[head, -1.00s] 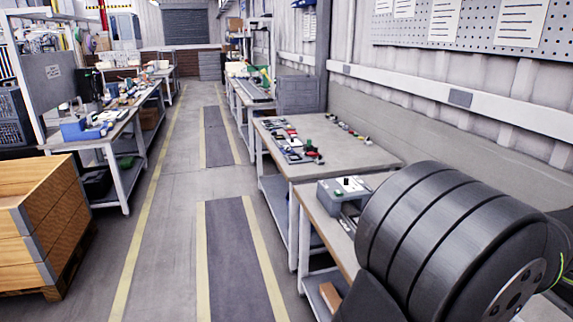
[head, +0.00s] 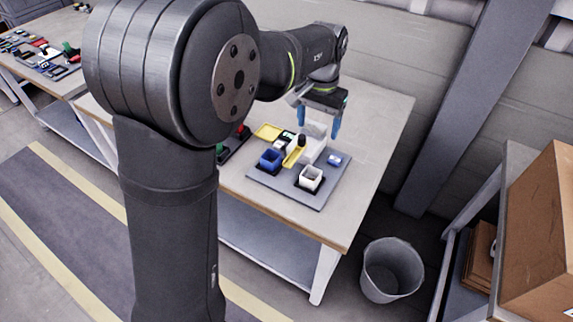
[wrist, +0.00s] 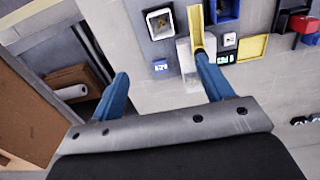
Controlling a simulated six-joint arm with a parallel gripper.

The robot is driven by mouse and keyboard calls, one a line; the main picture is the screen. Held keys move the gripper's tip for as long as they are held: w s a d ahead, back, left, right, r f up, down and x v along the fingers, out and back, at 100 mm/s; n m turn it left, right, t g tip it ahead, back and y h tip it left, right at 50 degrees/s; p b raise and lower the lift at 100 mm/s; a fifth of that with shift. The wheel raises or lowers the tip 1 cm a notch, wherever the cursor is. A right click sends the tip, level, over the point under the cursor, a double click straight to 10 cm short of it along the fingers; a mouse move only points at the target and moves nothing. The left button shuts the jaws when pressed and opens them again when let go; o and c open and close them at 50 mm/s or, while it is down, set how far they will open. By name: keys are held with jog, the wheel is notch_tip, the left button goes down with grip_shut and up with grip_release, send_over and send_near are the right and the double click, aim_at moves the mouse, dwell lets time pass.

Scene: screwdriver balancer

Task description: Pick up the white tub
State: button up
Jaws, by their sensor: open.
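The white tub (head: 310,177) is a small square open container, upright near the front corner of a grey mat (head: 318,197) on the workbench. In the wrist view the white tub (wrist: 158,21) shows at the top, its inside dark. My gripper (head: 319,121) has two blue fingers spread apart with nothing between them. It hangs above the back of the mat, behind and higher than the tub, not touching it. In the wrist view my gripper (wrist: 162,70) is open, with the tub beyond the fingertips.
A blue tub (head: 270,160), a yellow tray (head: 268,132), a yellow holder (head: 293,156) and a white stand (head: 314,145) are close by on the mat. A small blue-and-white box (head: 334,159) sits right of them. The bench's right side is bare. A bin (head: 390,272) stands on the floor.

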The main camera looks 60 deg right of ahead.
send_over(312, 173)
jog(key=s+a, duration=0.1)
jog(key=a, duration=0.1)
notch_tip(312, 173, down, 14)
jog(key=shift+d, duration=0.1)
jog(key=shift+w+d+f, duration=0.1)
jog(key=shift+f, duration=1.35)
jog(key=shift+w+f, duration=0.1)
jog(key=shift+f, duration=1.35)
jog(key=c, duration=1)
jog(key=shift+r, duration=0.1)
jog(key=shift+c, duration=0.2)
